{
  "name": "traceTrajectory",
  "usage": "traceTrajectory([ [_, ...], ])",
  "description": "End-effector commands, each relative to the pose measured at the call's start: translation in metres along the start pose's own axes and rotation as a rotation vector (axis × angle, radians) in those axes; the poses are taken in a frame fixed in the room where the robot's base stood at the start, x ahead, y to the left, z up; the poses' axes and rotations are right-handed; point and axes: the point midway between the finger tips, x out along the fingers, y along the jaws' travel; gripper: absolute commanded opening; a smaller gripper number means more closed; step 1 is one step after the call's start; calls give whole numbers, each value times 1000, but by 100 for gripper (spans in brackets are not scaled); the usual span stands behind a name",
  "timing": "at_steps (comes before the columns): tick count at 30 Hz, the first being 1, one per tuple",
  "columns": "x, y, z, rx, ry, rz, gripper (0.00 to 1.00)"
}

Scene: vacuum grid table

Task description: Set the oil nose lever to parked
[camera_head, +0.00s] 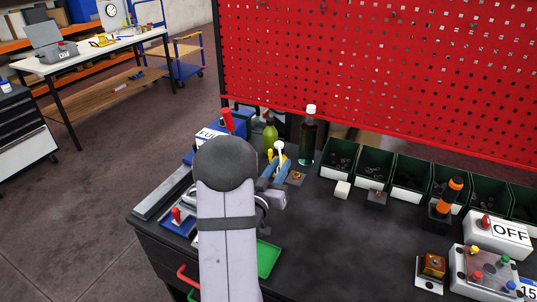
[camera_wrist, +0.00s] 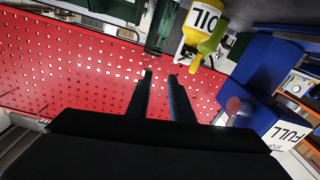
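A yellow container (camera_wrist: 190,42) with a white OIL label shows at the top of the wrist view, a yellow-green part in front of it. In the head view a green bottle shape (camera_head: 270,138) stands just beyond my arm. I cannot tell which part is the oil nose lever. My gripper (camera_wrist: 160,76) is open, with nothing between its fingers; my arm hides part of this area in the head view.
A dark bottle with a white cap (camera_head: 308,140) stands to the right of the green bottle. Green bins (camera_head: 408,178) line the back below the red pegboard (camera_head: 380,70). A small red lever (camera_head: 177,214) is left of my arm. The middle right of the dark tabletop (camera_head: 345,240) is clear.

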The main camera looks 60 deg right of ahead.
Motion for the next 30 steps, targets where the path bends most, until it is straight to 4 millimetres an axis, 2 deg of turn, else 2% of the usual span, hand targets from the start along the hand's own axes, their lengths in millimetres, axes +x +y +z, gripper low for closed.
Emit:
traceTrajectory([
  [3, -13, -30, 6, 45, -6, -138, 20],
  [6, -16, -46, 2, 113, 0, -202, 20],
  [17, -12, -46, 2, 181, -7, -199, 20],
  [23, 4, -48, 1, 180, -7, -196, 20],
  [30, 32, -54, 0, 179, -6, -197, 20],
])
